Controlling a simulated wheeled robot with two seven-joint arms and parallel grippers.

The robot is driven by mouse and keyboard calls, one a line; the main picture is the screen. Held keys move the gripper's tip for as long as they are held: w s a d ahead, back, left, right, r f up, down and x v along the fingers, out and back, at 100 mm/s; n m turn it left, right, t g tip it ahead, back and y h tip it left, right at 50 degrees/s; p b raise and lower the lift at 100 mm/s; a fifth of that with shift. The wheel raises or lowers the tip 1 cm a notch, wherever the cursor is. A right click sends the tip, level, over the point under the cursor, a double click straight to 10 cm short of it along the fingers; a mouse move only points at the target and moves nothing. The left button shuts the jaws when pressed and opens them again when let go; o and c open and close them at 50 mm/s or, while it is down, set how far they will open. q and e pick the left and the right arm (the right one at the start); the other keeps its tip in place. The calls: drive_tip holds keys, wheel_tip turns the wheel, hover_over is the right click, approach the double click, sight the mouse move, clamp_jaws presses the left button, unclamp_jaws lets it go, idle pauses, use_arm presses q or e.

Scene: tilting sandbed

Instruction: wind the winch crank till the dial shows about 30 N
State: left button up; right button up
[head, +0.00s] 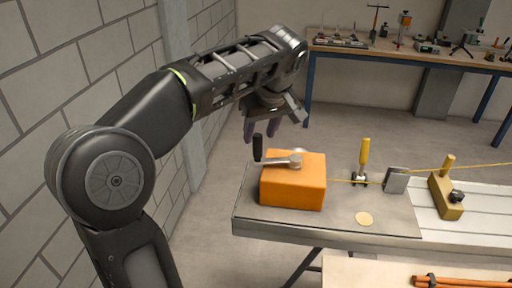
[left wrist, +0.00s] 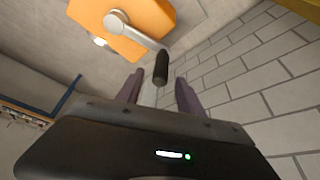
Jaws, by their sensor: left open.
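The winch is an orange block (head: 292,182) on the near left part of the bench. A grey crank arm (head: 283,161) lies across its top and ends in an upright black handle (head: 257,147) at the left. My left gripper (head: 262,132) is open and empty, pointing down above and behind the handle. In the left wrist view the black handle (left wrist: 161,67) shows just beyond the gap between the two fingers (left wrist: 160,90), apart from them. A yellow line (head: 455,167) runs right from the winch. I cannot make out a dial reading. My right gripper is not in view.
Along the line stand a yellow-handled part (head: 364,160), a grey plate (head: 396,181) and a wooden block with a knob (head: 446,195). A brick wall (head: 80,60) is on the left; a tool bench (head: 400,52) stands behind.

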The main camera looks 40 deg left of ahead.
use_arm(q)
drive_tip(key=x, duration=0.7)
drive_tip(key=shift+c, duration=0.3)
clamp_jaws()
idle(1.0)
